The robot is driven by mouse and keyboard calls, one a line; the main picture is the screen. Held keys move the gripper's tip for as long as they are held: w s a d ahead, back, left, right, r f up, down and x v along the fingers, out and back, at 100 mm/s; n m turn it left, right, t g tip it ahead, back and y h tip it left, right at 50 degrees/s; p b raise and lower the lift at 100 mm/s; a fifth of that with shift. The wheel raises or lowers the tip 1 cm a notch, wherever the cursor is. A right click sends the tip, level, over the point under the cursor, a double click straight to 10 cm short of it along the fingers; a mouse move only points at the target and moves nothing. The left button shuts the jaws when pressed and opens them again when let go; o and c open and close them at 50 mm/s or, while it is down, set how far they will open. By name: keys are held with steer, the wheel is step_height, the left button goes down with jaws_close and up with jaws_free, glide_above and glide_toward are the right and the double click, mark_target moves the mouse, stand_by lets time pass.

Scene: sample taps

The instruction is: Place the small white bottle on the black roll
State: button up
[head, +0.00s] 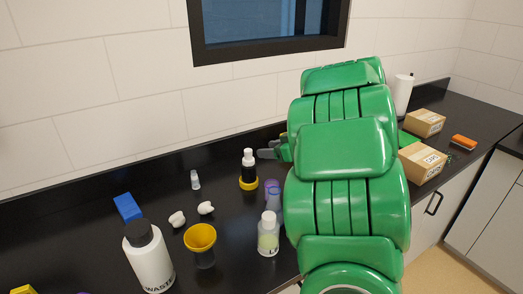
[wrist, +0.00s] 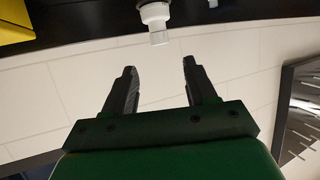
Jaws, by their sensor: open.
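A small white bottle (head: 249,157) appears upright on top of a black roll (head: 249,172), whose lower end sits in a yellow ring. The bottle also shows in the wrist view (wrist: 155,14), upside down at the top edge. My gripper (head: 267,153) is just right of the bottle in the head view, mostly hidden behind my green arm. In the wrist view my gripper (wrist: 160,66) is open, with nothing between its fingers, and the bottle lies beyond the fingertips, apart from them.
Cardboard boxes (head: 420,165) stand right. The wall is close behind.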

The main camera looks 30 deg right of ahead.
steer(key=shift+v, duration=1.7)
